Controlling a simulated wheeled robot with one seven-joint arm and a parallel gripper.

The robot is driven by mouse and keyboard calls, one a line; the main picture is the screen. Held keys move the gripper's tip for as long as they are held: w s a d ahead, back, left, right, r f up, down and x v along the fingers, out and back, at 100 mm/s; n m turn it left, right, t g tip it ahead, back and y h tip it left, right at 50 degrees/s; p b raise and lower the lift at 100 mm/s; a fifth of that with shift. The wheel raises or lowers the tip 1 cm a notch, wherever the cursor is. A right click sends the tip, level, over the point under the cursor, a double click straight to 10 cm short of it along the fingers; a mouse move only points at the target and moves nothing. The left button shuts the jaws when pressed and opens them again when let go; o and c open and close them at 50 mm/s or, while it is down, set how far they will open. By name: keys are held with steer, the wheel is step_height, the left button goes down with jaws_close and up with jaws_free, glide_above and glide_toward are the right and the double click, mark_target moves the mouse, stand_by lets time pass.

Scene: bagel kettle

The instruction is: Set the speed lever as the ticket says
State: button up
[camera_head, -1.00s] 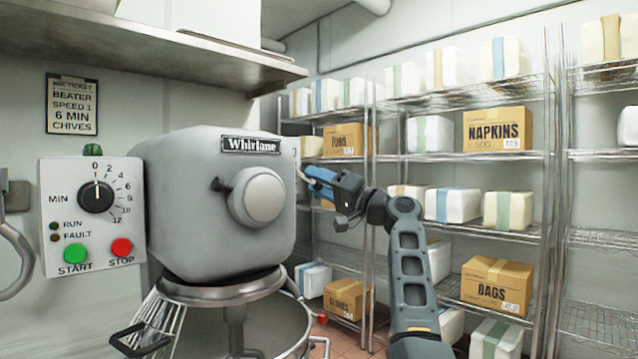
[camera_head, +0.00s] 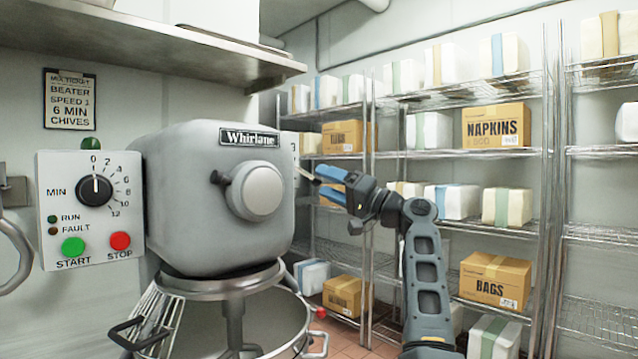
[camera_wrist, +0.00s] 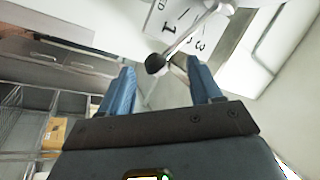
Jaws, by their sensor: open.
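The mix ticket (camera_head: 70,99) on the back wall reads beater, speed 1, 6 min, chives. The speed lever (camera_wrist: 182,42) shows in the wrist view as a metal rod with a black ball knob (camera_wrist: 155,64). Its rod crosses the white speed plate (camera_wrist: 172,18) between the printed 1 and 3. My gripper (camera_wrist: 161,72) is open, with the knob between the lines of its blue fingers near the tips; I cannot tell whether they touch it. In the head view my gripper (camera_head: 314,176) is at the right side of the grey mixer (camera_head: 205,215); the lever is mostly hidden there.
The control box (camera_head: 92,210) with timer dial, green START and red STOP is left of the mixer. A bowl and wire guard (camera_head: 155,320) are below. Wire shelves with boxes (camera_head: 495,128) stand behind my arm. A steel shelf (camera_head: 150,45) hangs above.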

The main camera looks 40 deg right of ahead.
steer(key=v, duration=0.4)
steer(key=shift+s+f, duration=0.1)
steer(key=shift+f, duration=0.05)
stand_by(0.4)
